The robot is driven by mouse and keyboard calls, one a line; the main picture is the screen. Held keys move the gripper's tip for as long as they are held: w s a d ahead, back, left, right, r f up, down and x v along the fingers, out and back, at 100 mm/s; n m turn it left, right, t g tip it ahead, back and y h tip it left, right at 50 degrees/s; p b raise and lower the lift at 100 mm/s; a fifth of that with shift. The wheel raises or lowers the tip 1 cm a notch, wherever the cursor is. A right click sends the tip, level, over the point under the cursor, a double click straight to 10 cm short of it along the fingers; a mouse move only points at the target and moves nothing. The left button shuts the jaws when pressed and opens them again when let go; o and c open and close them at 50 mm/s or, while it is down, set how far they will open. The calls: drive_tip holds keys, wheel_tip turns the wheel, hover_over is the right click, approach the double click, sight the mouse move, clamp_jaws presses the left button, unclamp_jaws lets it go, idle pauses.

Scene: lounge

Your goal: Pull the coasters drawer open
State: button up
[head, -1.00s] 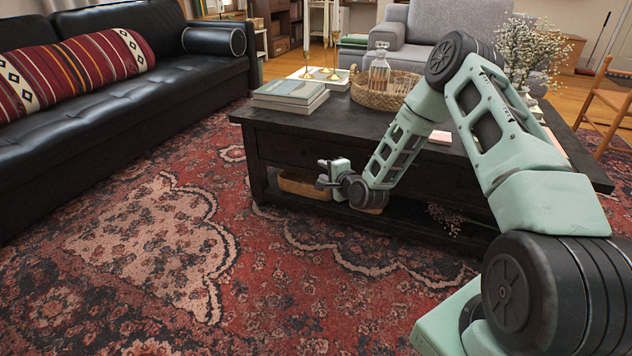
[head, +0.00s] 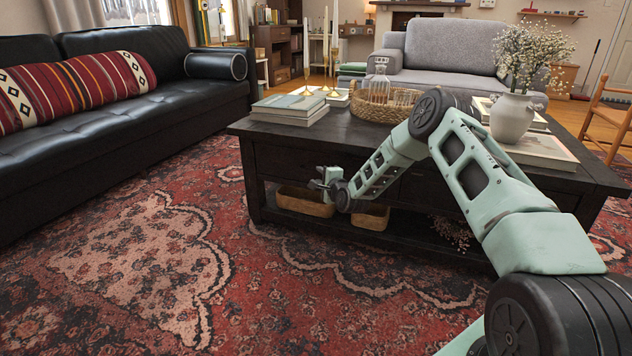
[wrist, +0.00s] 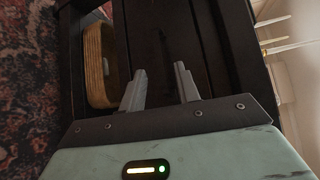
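The dark wooden coffee table (head: 350,135) has drawer fronts along its near side. The left drawer front (head: 285,162) looks closed. I see no label that tells which drawer holds the coasters. My gripper (head: 320,180) is in front of the table's near side, just below the tabletop. In the wrist view my gripper (wrist: 160,82) is open, with its two grey fingers apart and nothing clearly between them. The dark table front (wrist: 170,40) lies ahead of the fingers. It is too dark there to make out a handle or any contact.
Wicker baskets (head: 305,202) stand on the table's lower shelf. Books (head: 290,107), a round tray (head: 385,108) with a decanter, and a white vase (head: 512,118) stand on top. A black sofa (head: 120,110) is at left. The patterned rug (head: 150,260) in front is clear.

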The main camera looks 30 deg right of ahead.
sight(315, 172)
drive_tip(key=shift+w+d+f+b, duration=0.15)
drive_tip(key=shift+w+b, duration=0.25)
drive_tip(key=shift+w, duration=0.65)
drive_tip(key=shift+w+d+f+b, duration=0.15)
drive_tip(key=shift+w+b, duration=0.25)
drive_tip(key=shift+w, duration=0.65)
clamp_jaws()
drive_tip(key=shift+a, duration=0.1)
drive_tip(key=shift+s+a, duration=0.1)
drive_tip(key=s+a+p, duration=1.1)
drive_tip(key=s+a, duration=0.4)
drive_tip(key=a, duration=0.4)
